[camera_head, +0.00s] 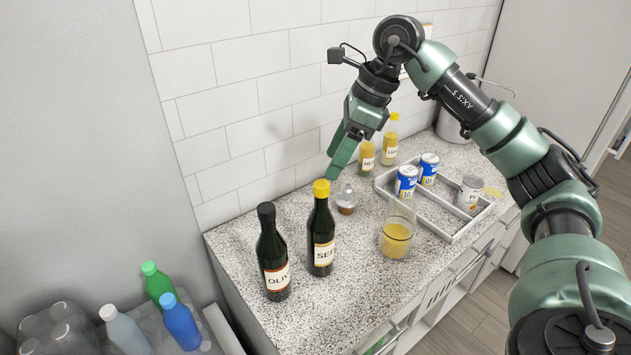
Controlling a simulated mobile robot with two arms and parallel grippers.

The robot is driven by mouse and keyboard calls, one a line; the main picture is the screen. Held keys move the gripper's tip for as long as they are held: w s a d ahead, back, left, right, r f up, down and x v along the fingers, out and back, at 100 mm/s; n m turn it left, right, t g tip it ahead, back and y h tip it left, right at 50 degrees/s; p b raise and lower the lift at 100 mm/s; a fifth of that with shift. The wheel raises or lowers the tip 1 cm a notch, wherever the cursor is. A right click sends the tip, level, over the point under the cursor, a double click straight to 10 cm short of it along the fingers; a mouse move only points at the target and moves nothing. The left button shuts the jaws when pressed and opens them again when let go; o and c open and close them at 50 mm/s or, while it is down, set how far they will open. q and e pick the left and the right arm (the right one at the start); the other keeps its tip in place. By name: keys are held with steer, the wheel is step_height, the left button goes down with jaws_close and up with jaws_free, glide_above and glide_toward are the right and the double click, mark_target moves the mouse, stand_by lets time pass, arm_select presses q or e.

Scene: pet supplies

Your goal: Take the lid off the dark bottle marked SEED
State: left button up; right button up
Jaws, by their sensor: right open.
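The dark bottle marked SE..., its label partly turned away (320,240), stands upright on the speckled counter. Its yellow lid (321,188) is on its neck. My right gripper (333,174) comes down from the upper right, with its green fingers pointing down at the lid. The fingertips are just above and beside the lid, on its right. They look close, but I cannot tell whether they touch it. The gripper is open and holds nothing that I can see. My left gripper is not in view.
A dark bottle marked OLIV (273,255) stands close on the left. A small glass jar (346,200) and a glass of yellow liquid (396,238) stand to the right, near a divided tray (436,215) with cans. The tiled wall is behind. The front counter is clear.

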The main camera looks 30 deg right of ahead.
mark_target(322, 184)
steer(key=p+x, duration=0.2)
steer(key=x, duration=0.1)
steer(key=shift+s+a, duration=0.15)
steer(key=shift+s, duration=0.25)
steer(key=shift+p+x, duration=0.3)
steer(key=shift+x, duration=0.95)
steer(key=shift+w+f, duration=0.25)
steer(key=shift+w, duration=0.05)
jaws_close()
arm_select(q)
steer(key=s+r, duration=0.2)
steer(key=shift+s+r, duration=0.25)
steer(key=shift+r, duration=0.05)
